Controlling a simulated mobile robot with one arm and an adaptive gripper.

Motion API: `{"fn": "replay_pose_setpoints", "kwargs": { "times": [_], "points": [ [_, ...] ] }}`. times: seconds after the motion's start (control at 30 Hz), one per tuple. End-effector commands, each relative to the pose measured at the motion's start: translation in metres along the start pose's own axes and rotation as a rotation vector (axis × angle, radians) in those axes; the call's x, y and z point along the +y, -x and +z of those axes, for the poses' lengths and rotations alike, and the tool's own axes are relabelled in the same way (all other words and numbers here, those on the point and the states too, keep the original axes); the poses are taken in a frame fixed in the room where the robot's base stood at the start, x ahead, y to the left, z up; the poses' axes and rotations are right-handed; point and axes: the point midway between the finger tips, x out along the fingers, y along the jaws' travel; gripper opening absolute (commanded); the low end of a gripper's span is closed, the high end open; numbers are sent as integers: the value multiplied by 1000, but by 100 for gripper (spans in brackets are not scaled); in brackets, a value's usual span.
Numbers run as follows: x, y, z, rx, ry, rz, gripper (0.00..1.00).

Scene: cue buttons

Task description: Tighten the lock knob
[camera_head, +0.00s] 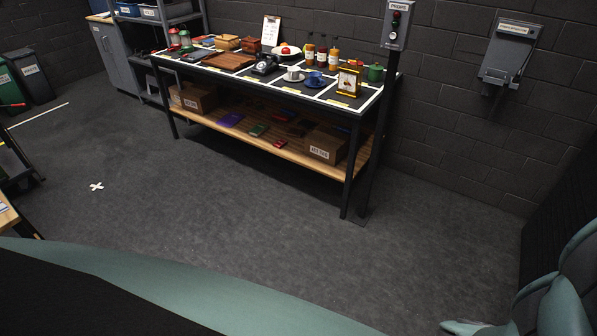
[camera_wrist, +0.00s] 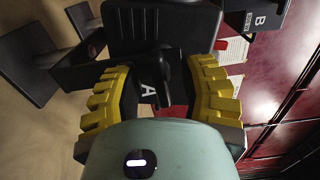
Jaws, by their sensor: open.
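In the wrist view my gripper (camera_wrist: 162,78) is open, with its yellow toothed fingers spread to left and right. Between the fingers is a dark part with a short upright lever or knob (camera_wrist: 166,66); I cannot tell for sure that it is the lock knob. A white letter A shows on a dark face (camera_wrist: 149,93) just below and left of it. The fingers stand on both sides of this part, and I cannot tell whether they touch it. The head view does not show my gripper or a clear lock knob.
In the wrist view a black block marked B (camera_wrist: 258,20) is at upper right, beside a glossy dark red surface (camera_wrist: 285,70). A black stand (camera_wrist: 35,65) is at left. In the head view a crowded table (camera_head: 350,118) stands at the back; the grey floor (camera_head: 230,215) before it is clear.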

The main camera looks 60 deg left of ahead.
Motion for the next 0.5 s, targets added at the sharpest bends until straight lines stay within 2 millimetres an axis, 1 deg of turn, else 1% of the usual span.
{"fn": "replay_pose_setpoints", "kwargs": {
  "times": [0.13, 0.27, 0.47, 0.5],
  "points": [
    [0, 4, 1, -1, 0, 0, 41],
    [-1, 16, 2, -3, -1, -1, 41],
    [0, 54, 2, -7, 0, 1, 41],
    [1, 63, 2, -8, 0, 3, 41]
  ]
}}
